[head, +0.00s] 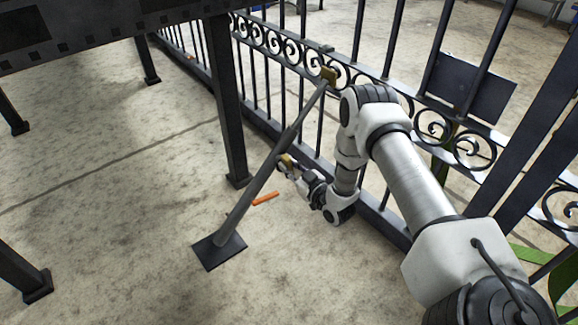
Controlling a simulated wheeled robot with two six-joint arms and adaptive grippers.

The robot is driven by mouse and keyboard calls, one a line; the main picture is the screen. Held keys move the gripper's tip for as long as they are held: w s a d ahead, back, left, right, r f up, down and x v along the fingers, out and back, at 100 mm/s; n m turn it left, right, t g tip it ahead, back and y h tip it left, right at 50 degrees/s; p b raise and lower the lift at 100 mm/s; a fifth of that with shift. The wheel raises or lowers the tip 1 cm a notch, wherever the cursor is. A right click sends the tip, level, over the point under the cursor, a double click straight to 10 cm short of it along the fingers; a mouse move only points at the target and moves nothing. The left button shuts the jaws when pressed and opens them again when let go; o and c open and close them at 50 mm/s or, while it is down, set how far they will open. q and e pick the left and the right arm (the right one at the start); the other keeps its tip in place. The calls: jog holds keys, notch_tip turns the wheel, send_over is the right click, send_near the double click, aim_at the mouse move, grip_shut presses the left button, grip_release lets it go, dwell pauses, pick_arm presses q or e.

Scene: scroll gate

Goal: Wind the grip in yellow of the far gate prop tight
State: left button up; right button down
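The gate prop (262,188) is a dark grey pole that leans from a square foot plate (219,251) on the floor up to the scrollwork gate. A yellow-brown bracket (329,75) sits at its top end, at the gate rail. A small yellow-brown piece (286,160) shows at the pole's middle, possibly the yellow grip. My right gripper (287,168) is at this piece, on the pole's right side. Its fingers are small and partly hidden, so I cannot tell whether they are closed on it. My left gripper is out of view.
The black iron gate (290,50) runs diagonally behind my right arm. A thin orange bar (265,199) lies low near the pole. A dark table-like frame (100,30) with legs (228,120) stands at left. Concrete floor (110,180) is open at left.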

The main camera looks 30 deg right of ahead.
jog(key=n+p, duration=0.2)
jog(key=p, duration=0.1)
jog(key=shift+a+r, duration=0.1)
jog(key=shift+r, duration=0.1)
jog(key=n+p, duration=0.2)
jog(key=n, duration=0.1)
jog(key=n+p, duration=0.2)
jog(key=p, duration=0.1)
jog(key=shift+a+f+n, duration=0.1)
jog(key=shift+a+n, duration=0.1)
jog(key=shift+n, duration=0.2)
jog(key=n+p, duration=0.2)
jog(key=n, duration=0.1)
jog(key=n+p, duration=0.1)
jog(key=shift+a+f, duration=0.1)
jog(key=shift+f, duration=0.15)
jog(key=shift+f+n+p, duration=0.15)
jog(key=shift+n+p, duration=0.45)
jog(key=shift+n, duration=0.45)
jog(key=shift+f+n+p, duration=0.15)
jog(key=shift+n+p, duration=0.4)
jog(key=shift+n, duration=0.5)
jog(key=c, duration=1)
grip_release()
jog(key=shift+c, duration=0.2)
